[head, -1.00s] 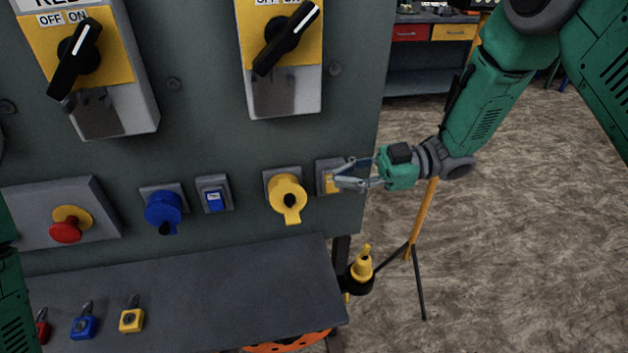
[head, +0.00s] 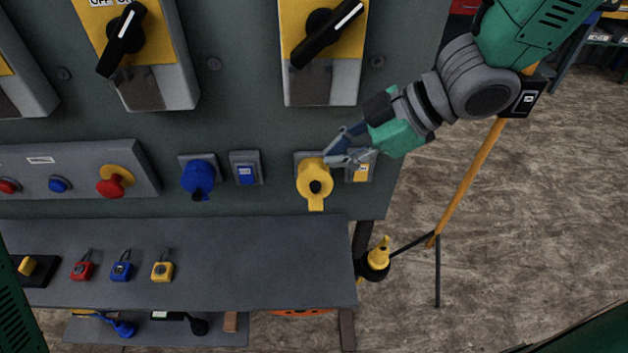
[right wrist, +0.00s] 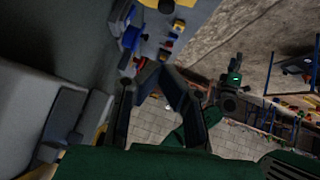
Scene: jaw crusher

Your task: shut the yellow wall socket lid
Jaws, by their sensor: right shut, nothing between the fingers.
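The yellow wall socket (head: 314,180) is on the grey panel, right of the blue socket (head: 197,178). It shows a round yellow face with a dark middle and a yellow tab pointing down. I cannot clearly tell how far its lid stands open. My right gripper (head: 331,159) is shut and empty, with its fingertips at the upper right edge of the yellow socket. Whether they touch it I cannot tell. In the right wrist view the dark fingers (right wrist: 152,72) come together, and the yellow socket is not clearly seen there. My left gripper is not in view.
A yellow switch (head: 361,170) sits right beside the yellow socket, under my right gripper. A grey shelf (head: 230,262) with padlocks juts out below. Large rotary switches (head: 322,45) stand above. Open floor lies right of the panel, with an orange stand (head: 468,180).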

